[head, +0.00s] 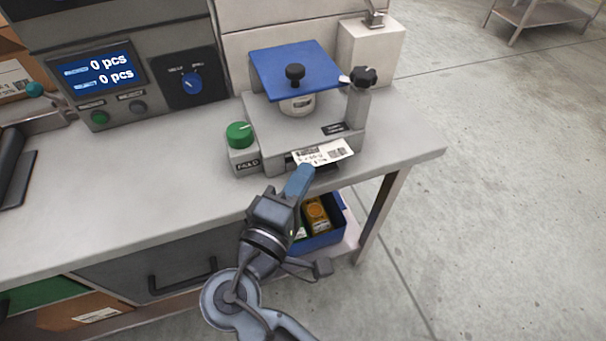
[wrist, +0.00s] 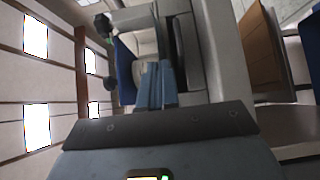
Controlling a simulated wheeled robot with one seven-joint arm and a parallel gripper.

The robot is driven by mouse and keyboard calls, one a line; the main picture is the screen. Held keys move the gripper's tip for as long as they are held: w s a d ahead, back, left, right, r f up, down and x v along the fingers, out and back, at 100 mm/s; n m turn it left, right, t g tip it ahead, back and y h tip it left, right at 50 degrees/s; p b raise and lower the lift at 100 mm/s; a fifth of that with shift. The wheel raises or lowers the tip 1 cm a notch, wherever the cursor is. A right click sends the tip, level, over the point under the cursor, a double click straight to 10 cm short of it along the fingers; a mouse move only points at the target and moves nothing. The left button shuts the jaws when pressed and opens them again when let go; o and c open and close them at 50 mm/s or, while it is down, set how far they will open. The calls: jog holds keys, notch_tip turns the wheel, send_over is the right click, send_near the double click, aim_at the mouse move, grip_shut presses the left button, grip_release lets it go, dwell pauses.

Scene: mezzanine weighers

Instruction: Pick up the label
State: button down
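The label (head: 325,153) is a small white slip with black print. It lies at the front of the grey weighing unit (head: 270,137), above a dark slot. My gripper (head: 303,172) is just in front of and below the label's left part in the head view. Whether its tips touch the label I cannot tell. In the wrist view the two blue-grey fingers (wrist: 157,84) lie close together, with no clear gap and no label visible between them. The gripper looks shut and empty.
The unit carries a blue plate (head: 295,70) with a black knob, and a green knob (head: 239,134) stands at its left. A display box (head: 105,68) is on the bench (head: 110,205). A blue bin (head: 322,238) sits below. Open floor lies right.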

jog(key=shift+r, duration=0.2)
jog(key=s+a+r+p, duration=0.2)
jog(key=s+a, duration=0.1)
jog(key=s, duration=0.3)
jog(key=s+a+r+p, duration=0.2)
jog(key=s+a+r, duration=0.1)
jog(key=s, duration=0.3)
jog(key=shift+s+a+p, duration=0.15)
jog(key=shift+a+p, duration=0.2)
jog(key=shift+p, duration=0.05)
jog(key=shift+a, duration=0.1)
